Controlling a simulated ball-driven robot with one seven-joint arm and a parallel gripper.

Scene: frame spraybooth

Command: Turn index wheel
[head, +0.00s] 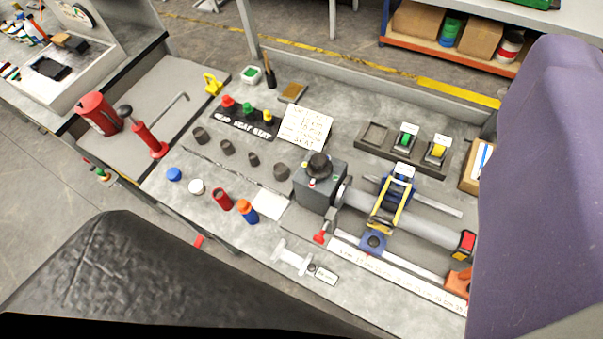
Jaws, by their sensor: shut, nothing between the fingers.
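A grey box-shaped unit (313,190) stands on the bench right of centre. A round black knob (319,163) sits on its top and looks most like the index wheel; I cannot read any marks on it. A red-tipped lever (321,237) sticks out at the unit's front. A long grey cylinder (425,224) runs from the unit to the right, with a yellow and blue clamp (388,208) around it. My gripper's fingers do not show, and nothing of mine touches the knob.
A large purple part of mine covers the right side, and a dark one covers the lower left. Red (222,199) and orange-blue (247,211) bottles stand left of the unit. A white scale (400,278) runs along the front.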

